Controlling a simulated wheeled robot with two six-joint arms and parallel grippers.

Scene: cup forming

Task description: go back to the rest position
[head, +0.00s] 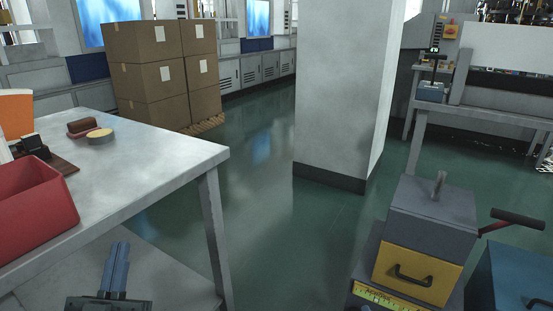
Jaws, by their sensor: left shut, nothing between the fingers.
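My left gripper (116,268) shows at the bottom left of the head view, in front of the metal table (165,150) and over its lower shelf. Its two blue-grey fingers point up in the picture and lie together, with nothing between them.
A grey machine with a yellow drawer (415,275) stands at the lower right. A pillar (340,90) and stacked boxes (160,70) stand behind. The green floor (270,220) between is clear.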

